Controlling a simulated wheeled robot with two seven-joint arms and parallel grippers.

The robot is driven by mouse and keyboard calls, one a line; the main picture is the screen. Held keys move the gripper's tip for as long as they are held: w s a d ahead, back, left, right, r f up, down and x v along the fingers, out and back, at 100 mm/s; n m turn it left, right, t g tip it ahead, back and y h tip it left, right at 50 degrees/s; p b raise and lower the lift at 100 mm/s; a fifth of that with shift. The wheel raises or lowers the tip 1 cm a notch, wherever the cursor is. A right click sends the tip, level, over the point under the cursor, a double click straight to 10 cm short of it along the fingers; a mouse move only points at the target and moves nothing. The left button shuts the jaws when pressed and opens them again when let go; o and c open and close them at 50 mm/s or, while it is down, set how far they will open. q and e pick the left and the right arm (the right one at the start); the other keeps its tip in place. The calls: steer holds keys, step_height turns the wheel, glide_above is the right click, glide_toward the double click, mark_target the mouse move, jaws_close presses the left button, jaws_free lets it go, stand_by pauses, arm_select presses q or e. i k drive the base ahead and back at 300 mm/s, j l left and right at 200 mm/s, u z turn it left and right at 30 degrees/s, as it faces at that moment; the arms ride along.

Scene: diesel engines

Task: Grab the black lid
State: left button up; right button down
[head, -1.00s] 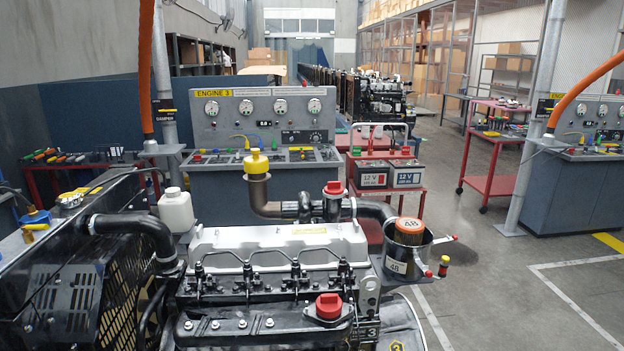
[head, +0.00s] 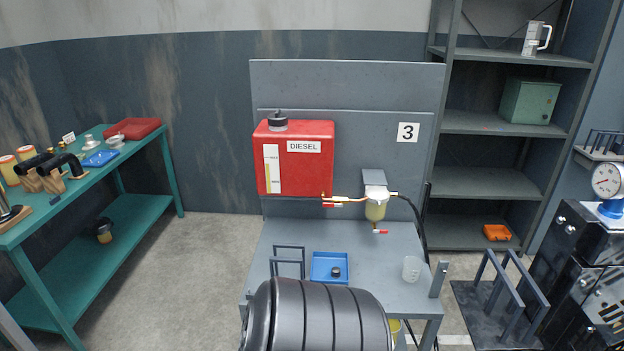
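A black lid (head: 277,121) sits on top of the red diesel tank (head: 310,165), which is mounted on a grey panel behind a grey bench. A smaller dark round piece (head: 336,271) lies in a blue tray (head: 317,273) on the bench; I cannot tell whether it is a lid. Neither of my grippers is in view.
A filter bowl (head: 376,205) hangs right of the tank, above the grey bench (head: 390,250). A green table (head: 110,220) is at left, metal shelves (head: 490,182) at right.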

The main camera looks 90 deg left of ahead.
mark_target(100, 225)
steer(key=u, duration=4.2)
steer(key=i+j+u, duration=0.3)
steer(key=i, duration=0.15)
steer(key=i+u, duration=0.3)
steer(key=i, duration=0.15)
steer(key=i+z, duration=0.25)
steer(key=i, duration=0.2)
steer(key=i+j+z, duration=0.25)
steer(key=i, duration=0.15)
steer(key=i+j+z, duration=0.1)
steer(key=i+z, duration=0.2)
steer(key=i+l+z, duration=0.2)
steer(key=i+z, duration=0.15)
steer(key=i, duration=0.2)
steer(key=i+z, duration=0.4)
steer(key=i, duration=0.2)
steer(key=i+z, duration=0.35)
steer(key=i, duration=0.2)
steer(key=i+l+u, duration=0.1)
steer(key=i+u, duration=0.4)
steer(key=i+l+u, duration=0.45)
steer(key=i, duration=0.15)
steer(key=i+l+u, duration=0.5)
steer(key=k+j, duration=0.05)
steer(key=j, duration=0.05)
